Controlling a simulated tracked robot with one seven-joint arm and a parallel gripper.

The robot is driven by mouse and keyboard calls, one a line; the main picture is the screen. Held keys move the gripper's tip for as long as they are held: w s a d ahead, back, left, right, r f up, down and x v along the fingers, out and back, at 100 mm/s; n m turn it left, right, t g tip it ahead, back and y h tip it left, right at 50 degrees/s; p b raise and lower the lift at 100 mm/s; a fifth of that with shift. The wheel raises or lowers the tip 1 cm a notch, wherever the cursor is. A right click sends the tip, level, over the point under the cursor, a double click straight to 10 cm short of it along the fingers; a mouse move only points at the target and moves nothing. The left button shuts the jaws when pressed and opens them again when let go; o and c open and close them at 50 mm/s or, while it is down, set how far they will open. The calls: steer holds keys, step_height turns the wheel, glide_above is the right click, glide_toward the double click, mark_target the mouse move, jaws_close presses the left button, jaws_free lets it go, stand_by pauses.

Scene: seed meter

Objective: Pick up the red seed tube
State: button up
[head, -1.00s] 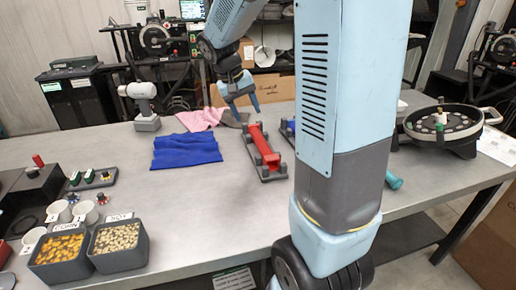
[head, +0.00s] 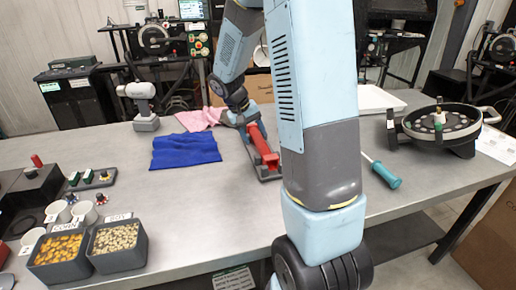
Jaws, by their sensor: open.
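The red seed tube (head: 265,150) lies in a dark grey cradle (head: 270,176) near the middle of the table, its length running away from me. My gripper (head: 256,130) is down at the far end of the tube, with light blue fingers beside it. The gripper is open. Whether the fingers touch the tube cannot be told at this size. My arm hides the area just right of the cradle.
A blue cloth (head: 186,150) and a pink cloth (head: 200,118) lie left of the cradle. A teal-handled screwdriver (head: 386,175) and a round seed meter (head: 441,125) are to the right. Bins of corn (head: 60,257) and soy (head: 118,247) stand front left.

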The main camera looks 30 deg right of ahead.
mark_target(260, 143)
steer(key=shift+x, duration=2.7)
steer(key=shift+w+d, duration=0.1)
steer(key=shift+d, duration=0.05)
steer(key=shift+r, duration=0.1)
steer(key=c, duration=0.9)
steer(key=shift+o, duration=0.2)
